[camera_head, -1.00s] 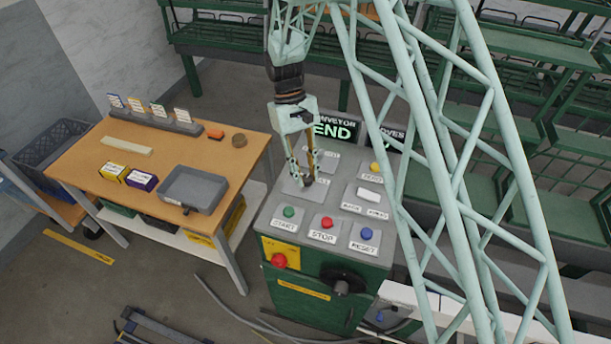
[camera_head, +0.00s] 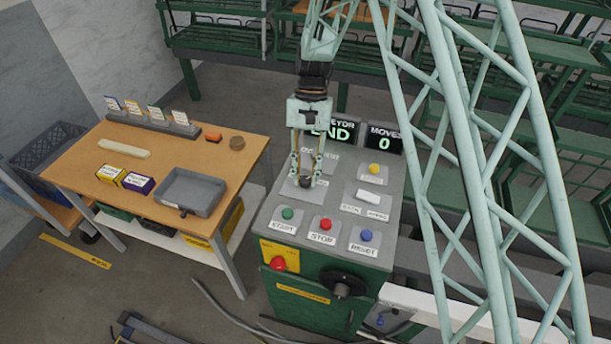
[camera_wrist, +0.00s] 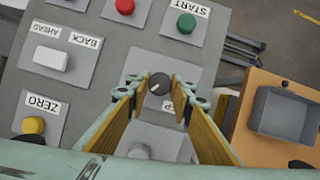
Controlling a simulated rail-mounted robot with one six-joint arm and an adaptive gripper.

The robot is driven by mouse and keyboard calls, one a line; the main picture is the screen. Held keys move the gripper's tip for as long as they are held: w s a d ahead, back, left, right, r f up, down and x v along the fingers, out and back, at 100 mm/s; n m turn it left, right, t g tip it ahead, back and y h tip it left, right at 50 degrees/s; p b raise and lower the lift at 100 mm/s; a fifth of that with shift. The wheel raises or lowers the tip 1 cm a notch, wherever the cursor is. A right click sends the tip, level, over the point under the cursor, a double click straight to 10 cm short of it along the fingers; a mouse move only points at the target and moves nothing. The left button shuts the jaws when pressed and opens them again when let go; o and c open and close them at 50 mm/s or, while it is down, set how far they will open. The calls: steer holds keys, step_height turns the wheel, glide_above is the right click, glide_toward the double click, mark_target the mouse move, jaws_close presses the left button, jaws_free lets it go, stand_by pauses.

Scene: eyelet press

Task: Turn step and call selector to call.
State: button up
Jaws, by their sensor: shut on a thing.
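The step and call selector is a small black knob with a white pointer line, seen between my fingers in the wrist view (camera_wrist: 160,82). Its grey plate (camera_wrist: 172,62) carries a label mostly hidden by a finger. The pointer line slants toward the lower left in that view. My gripper (camera_head: 306,180) points down at the panel, with its two fingertips on either side of the knob, closed on it.
Around the selector are the start (camera_head: 287,213), stop (camera_head: 325,224), reset (camera_head: 366,235) and yellow zero (camera_head: 374,168) buttons, plus a white back/ahead rocker (camera_head: 368,195). A wooden table (camera_head: 150,160) stands left.

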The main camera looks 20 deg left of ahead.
stand_by(0.3)
steer(key=o, duration=0.8)
steer(key=shift+o, duration=0.2)
steer(key=shift+r, duration=0.1)
steer(key=v, duration=1.1)
steer(key=shift+w+r, duration=0.25)
steer(key=shift+r, duration=0.1)
